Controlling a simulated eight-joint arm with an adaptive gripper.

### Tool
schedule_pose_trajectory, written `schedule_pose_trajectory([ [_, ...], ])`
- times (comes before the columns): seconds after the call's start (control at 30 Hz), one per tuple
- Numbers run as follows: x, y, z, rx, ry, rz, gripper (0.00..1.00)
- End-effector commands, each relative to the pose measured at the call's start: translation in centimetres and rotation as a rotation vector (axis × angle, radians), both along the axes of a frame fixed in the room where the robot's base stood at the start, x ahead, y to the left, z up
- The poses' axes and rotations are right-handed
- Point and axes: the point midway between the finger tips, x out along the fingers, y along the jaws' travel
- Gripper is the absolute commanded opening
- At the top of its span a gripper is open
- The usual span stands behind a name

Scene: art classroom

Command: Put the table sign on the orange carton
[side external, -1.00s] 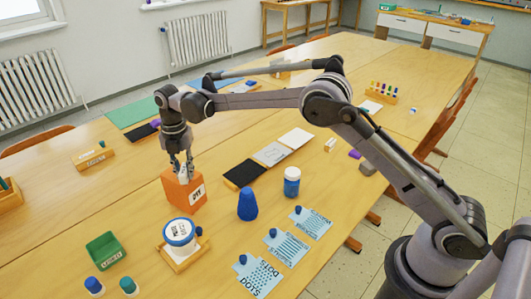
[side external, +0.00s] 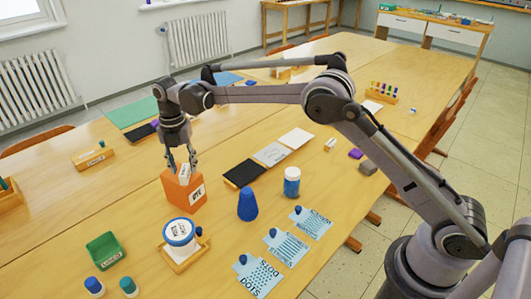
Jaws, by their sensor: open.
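The orange carton (side external: 184,192) stands upright on the table with a white label on its side. The table sign (side external: 184,174), a small white piece, is on top of the carton and looks slightly tilted. My gripper (side external: 181,163) is just above the carton, with its fingers spread apart on either side of the sign. The fingers look clear of the sign, though small contact is too fine to tell.
A blue cone (side external: 247,205), a blue-and-white jar (side external: 292,182) and a white tub (side external: 179,233) on a wooden tray stand near the carton. Dark and light panels (side external: 244,173) lie to the right.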

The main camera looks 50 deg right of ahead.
Motion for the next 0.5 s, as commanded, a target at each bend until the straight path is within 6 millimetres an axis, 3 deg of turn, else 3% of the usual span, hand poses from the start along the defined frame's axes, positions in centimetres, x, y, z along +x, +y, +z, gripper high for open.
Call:
schedule_pose_trajectory([
  [0.3,0.0,0.0,6.4,0.0,0.0,0.0,0.42],
  [0.5,0.0,0.0,8.9,0.0,0.0,0.0,0.42],
])
